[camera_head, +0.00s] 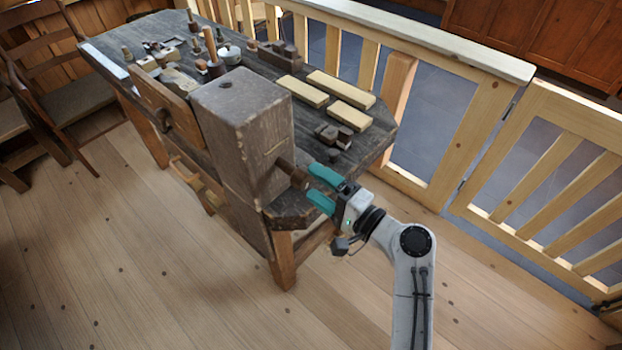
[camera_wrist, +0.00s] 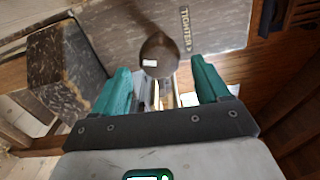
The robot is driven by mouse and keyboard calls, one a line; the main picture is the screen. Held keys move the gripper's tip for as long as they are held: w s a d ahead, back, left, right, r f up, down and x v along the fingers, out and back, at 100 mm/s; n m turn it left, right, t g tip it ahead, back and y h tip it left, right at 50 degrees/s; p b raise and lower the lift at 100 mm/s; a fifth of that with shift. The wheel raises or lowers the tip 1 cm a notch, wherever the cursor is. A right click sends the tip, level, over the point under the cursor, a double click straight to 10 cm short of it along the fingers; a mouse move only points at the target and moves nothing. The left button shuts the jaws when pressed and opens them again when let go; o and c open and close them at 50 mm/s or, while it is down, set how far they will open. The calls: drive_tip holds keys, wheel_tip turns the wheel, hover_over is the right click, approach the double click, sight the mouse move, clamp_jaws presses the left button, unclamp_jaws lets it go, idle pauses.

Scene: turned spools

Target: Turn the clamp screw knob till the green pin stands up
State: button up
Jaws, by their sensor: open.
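The clamp screw knob (camera_head: 294,172) is dark brown and sticks out from the right face of a big weathered wooden block (camera_head: 245,110) on the workbench. My gripper (camera_head: 311,181) has teal fingers, open and pointed at the knob. In the wrist view the gripper (camera_wrist: 160,68) has its fingertips on either side of the knob's near end, with gaps and no clear contact. I cannot make out the green pin in either view.
The dark workbench (camera_head: 340,140) carries several pale wooden blocks (camera_head: 348,115), spools and small tools. A wooden railing (camera_head: 430,60) runs behind it, with a slatted gate (camera_head: 550,180) at the right. Chairs (camera_head: 60,95) stand at the left. The floor in front is clear.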

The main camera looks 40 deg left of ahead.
drive_tip(key=d, duration=0.7)
drive_tip(key=shift+s+d+b, duration=0.25)
drive_tip(key=shift+d+b, duration=0.15)
